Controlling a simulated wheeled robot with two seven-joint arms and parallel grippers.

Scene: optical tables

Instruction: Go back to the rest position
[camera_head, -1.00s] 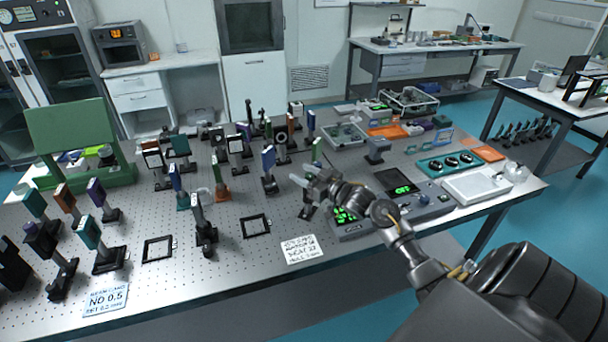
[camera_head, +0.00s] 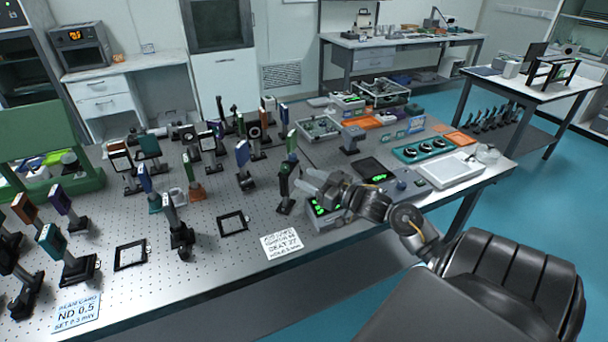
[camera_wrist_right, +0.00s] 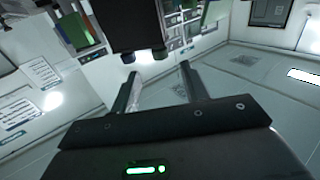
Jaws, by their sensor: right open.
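My right gripper (camera_head: 312,184) is over the optical table (camera_head: 215,270), left of and above the green-lit instrument (camera_head: 328,210). Its jaws are open, with no object seen between them. A dark post with a green-edged plate (camera_head: 285,180) stands upright just left of the fingertips, with a small gap in the picture. In the right wrist view the two fingers (camera_wrist_right: 160,85) are spread apart. A dark body (camera_wrist_right: 132,25) shows beyond them at the top; I cannot tell what it is. My left gripper is not in view.
Several post-mounted optics crowd the table's left and middle. Flat black frames (camera_head: 233,223) and a printed card (camera_head: 282,244) lie near the front edge. A dark-screened device (camera_head: 373,170), a teal tray (camera_head: 425,149) and a white box (camera_head: 450,170) are on the right.

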